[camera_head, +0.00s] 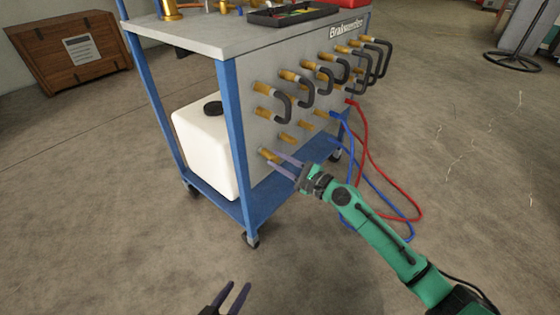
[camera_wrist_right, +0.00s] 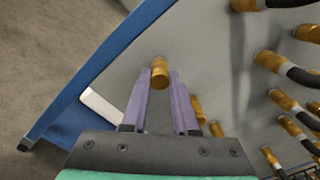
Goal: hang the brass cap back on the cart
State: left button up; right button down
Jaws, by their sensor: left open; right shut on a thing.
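A small brass cap (camera_head: 268,154) sits between the fingertips of my right gripper (camera_head: 278,160), at the near end of the lowest brass row on the cart's grey side panel (camera_head: 247,128). In the right wrist view the cap (camera_wrist_right: 159,73) is held between the two purple fingers (camera_wrist_right: 158,88), right in front of the panel. I cannot tell whether it touches the panel or a fitting behind it. My left gripper (camera_head: 238,297) is open and empty, low over the floor at the bottom of the head view. Its wrist is mostly cut off.
Several brass fittings with black hoses (camera_head: 291,76) stick out of the panel above. More short brass pieces (camera_head: 287,138) continue the lowest row. Red (camera_head: 366,150) and blue hoses (camera_head: 385,199) hang to the floor. A white canister (camera_head: 205,150) stands on the blue lower shelf (camera_head: 262,205).

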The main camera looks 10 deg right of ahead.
jog(key=shift+w+a, duration=0.25)
jog(key=shift+w, duration=0.05)
jog(key=shift+c, duration=1)
grip_release()
jog(key=shift+v, duration=1.5)
jog(key=b+v, duration=0.1)
jog(key=v, duration=0.3)
